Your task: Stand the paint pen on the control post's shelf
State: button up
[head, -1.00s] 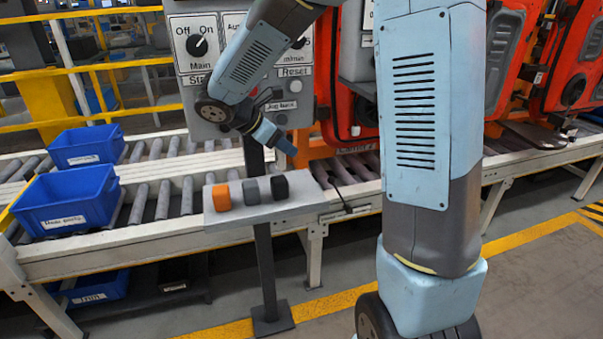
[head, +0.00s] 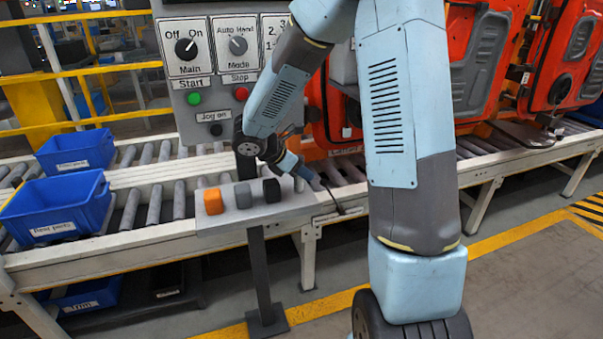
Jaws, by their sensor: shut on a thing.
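The control post's shelf (head: 288,208) is a narrow grey ledge in the head view, left of centre. Orange, grey and black blocks stand on its left and middle parts, and its right end is bare. My gripper (head: 306,172) hangs by the shelf's right end and appears a little above it, tilted down to the right. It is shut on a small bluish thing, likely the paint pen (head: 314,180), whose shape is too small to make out. Whether it touches the shelf cannot be told.
The orange block (head: 213,201), grey block (head: 243,195) and black block (head: 271,190) stand close to my gripper. The control panel (head: 213,101) rises behind. A roller conveyor (head: 150,204) with blue bins (head: 60,209) runs past. Orange door panels (head: 470,60) hang at right.

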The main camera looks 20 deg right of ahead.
jog(key=shift+f, duration=0.3)
jog(key=shift+f, duration=0.1)
jog(key=o, duration=1)
